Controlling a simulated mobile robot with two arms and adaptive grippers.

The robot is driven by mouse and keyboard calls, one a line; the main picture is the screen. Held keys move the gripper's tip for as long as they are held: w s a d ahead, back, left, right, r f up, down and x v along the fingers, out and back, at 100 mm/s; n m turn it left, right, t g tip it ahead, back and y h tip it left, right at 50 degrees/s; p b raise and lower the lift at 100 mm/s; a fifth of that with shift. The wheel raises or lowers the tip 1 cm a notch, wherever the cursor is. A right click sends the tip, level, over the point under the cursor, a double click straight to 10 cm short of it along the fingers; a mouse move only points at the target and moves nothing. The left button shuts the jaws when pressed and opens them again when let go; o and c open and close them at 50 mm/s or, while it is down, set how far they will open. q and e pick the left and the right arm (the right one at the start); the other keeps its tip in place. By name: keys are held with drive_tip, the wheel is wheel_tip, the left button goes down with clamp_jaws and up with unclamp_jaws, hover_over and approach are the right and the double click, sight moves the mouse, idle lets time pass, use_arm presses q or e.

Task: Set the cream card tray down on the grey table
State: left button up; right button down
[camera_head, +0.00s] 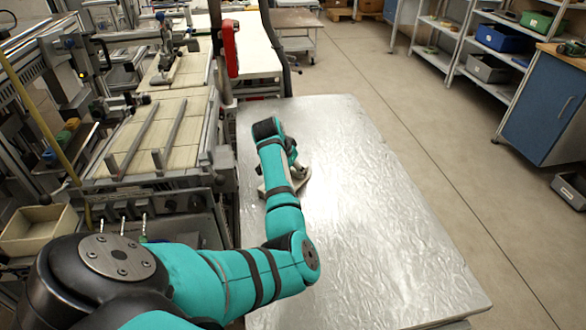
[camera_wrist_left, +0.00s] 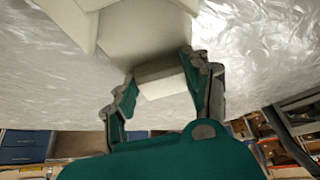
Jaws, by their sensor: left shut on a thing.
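The cream card tray (camera_wrist_left: 140,32) shows in the left wrist view as a pale, angular, many-sided piece. My left gripper (camera_wrist_left: 160,70) is shut on it, with one finger on each side of a pale block-like part of it. In the head view, small parts of the tray (camera_head: 262,189) show beside my left forearm, which hides the rest. My left gripper (camera_head: 294,167) is partly hidden there too. The grey table (camera_head: 360,210) has a shiny, crinkled top under the tray. I cannot tell whether the tray touches it. My right gripper is not in view.
The table top is bare to the right of my arm and towards the front. A workbench with slatted panels (camera_head: 150,135) and a red device on a post (camera_head: 230,48) stand along the left. A beige bin (camera_head: 38,230) sits at far left. Shelves and a blue cabinet (camera_head: 545,110) stand across the floor.

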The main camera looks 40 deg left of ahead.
use_arm(q)
drive_tip(key=shift+f, duration=0.1)
drive_tip(key=o, duration=1.2)
drive_tip(key=shift+s+r, duration=0.15)
drive_tip(key=shift+r, duration=0.3)
drive_tip(key=v, duration=1.1)
drive_tip(key=shift+s+r, duration=0.1)
